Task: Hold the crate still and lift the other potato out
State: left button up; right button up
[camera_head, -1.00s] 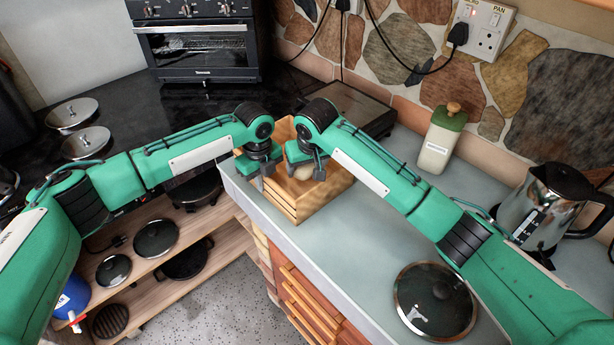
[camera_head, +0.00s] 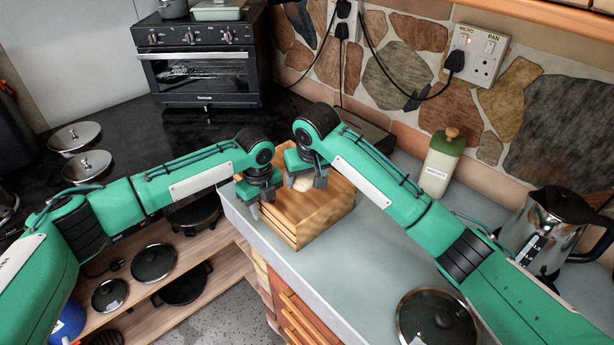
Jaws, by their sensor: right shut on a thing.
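The wooden crate (camera_head: 312,222) stands on the grey counter near its left edge. My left gripper (camera_head: 260,205) is at the crate's left rim, fingers pointing down. I cannot tell whether its fingers are closed on the wall. My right gripper (camera_head: 307,180) is shut on a pale potato (camera_head: 302,184) over the crate's opening. The gripper partly covers the potato. The potato appears around rim height; I cannot tell whether it is clear of the crate. Most of the crate's inside is hidden by my grippers and its front wall.
A white bottle with a green top (camera_head: 440,162) and a kettle (camera_head: 552,232) stand to the right. A glass lid (camera_head: 437,322) lies on the counter in front. A toaster oven (camera_head: 203,62) is at the back left. Grey counter right of the crate is free.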

pick_arm(q)
notch_tip(320, 180, up, 12)
jog(key=shift+f, duration=0.1)
dwell(0.4)
